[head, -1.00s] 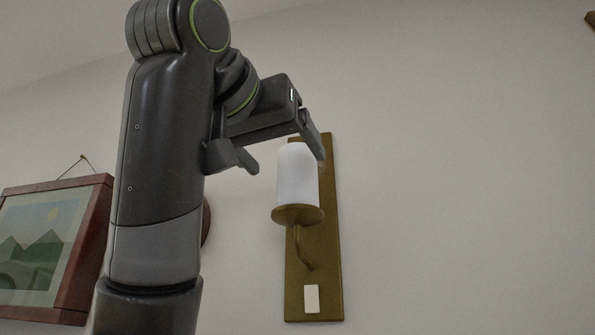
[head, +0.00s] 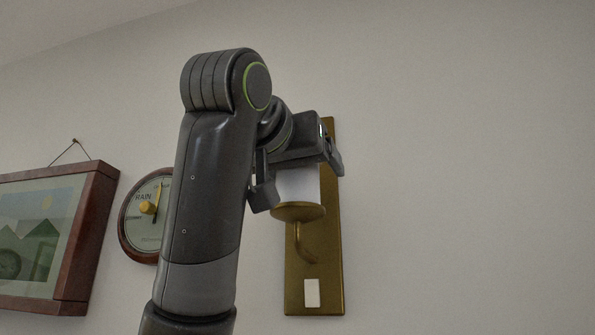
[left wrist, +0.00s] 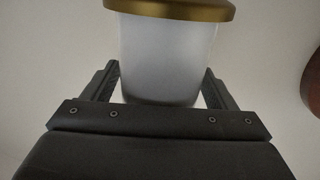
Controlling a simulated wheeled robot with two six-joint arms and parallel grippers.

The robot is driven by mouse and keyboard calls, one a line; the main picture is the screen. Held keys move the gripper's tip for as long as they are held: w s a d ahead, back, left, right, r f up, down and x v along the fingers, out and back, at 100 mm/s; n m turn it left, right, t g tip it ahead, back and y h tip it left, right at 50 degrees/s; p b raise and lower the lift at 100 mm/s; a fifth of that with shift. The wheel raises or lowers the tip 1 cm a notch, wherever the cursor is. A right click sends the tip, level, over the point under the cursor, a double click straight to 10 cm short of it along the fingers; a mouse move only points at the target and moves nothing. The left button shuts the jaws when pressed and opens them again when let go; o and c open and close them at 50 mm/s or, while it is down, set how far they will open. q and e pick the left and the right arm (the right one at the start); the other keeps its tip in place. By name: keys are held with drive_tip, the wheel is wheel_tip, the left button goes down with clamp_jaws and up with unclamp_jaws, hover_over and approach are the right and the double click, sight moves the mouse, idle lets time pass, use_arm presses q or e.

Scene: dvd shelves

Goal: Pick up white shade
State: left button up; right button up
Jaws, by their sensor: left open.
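The white shade (head: 298,187) is a cylinder standing on the round brass plate of a wall lamp (head: 328,240). In the head view its upper part is hidden behind my gripper. My left gripper (head: 300,180) is open, with one finger on each side of the shade. In the left wrist view the shade (left wrist: 165,55) sits between the two fingers (left wrist: 160,85), with a narrow gap visible at each side, and the brass plate (left wrist: 170,8) is at the top edge. My right gripper is in neither view.
A framed landscape picture (head: 85,250) and a round dial marked RAIN (head: 140,232) hang on the wall to the left. A small white switch plate (head: 312,293) is low on the lamp's backplate. The wall to the right is bare.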

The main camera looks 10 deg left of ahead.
use_arm(q)
drive_tip(key=c, duration=1.1)
drive_tip(key=shift+r, duration=0.15)
drive_tip(key=shift+r+p, duration=1.05)
drive_tip(key=shift+r, duration=3.85)
